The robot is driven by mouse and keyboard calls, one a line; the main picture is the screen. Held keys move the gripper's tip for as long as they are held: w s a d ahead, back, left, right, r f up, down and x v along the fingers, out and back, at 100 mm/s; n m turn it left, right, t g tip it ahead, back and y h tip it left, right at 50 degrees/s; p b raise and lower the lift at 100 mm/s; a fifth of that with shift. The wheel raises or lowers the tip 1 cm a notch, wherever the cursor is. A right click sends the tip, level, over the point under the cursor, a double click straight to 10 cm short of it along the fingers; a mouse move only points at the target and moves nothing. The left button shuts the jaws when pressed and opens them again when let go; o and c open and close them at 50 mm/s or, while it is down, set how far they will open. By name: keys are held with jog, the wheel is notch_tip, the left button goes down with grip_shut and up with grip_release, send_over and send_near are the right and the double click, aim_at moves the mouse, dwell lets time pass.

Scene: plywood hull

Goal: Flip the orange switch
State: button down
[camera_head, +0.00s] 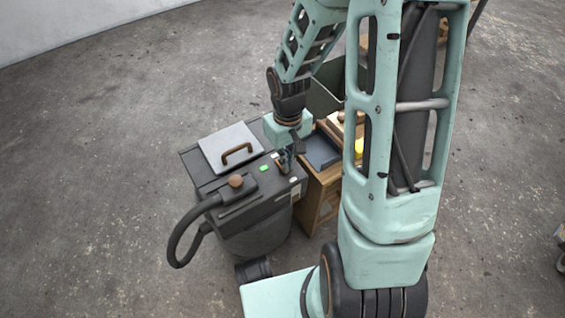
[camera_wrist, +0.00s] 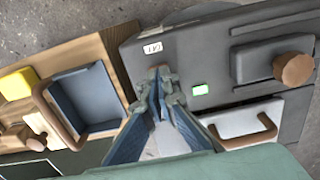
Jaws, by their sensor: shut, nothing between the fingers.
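The dark grey machine (camera_head: 222,185) stands left of the wooden cabinet, and its top also shows in the wrist view (camera_wrist: 221,66). My gripper (camera_head: 283,168) points down at the machine's top near its right edge. Its blue fingers are closed together with nothing between them, and in the wrist view the tips (camera_wrist: 160,72) sit between a white label (camera_wrist: 152,48) and a lit green indicator (camera_wrist: 200,89). The orange switch cannot be made out clearly; the fingertips cover that part of the panel. Whether the tips touch anything cannot be told.
Concrete floor at left is clear.

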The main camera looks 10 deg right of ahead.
jog(key=shift+f, duration=0.25)
jog(key=shift+r, duration=0.1)
notch_tip(320, 180, up, 7)
jog(key=p, duration=0.6)
dwell(0.6)
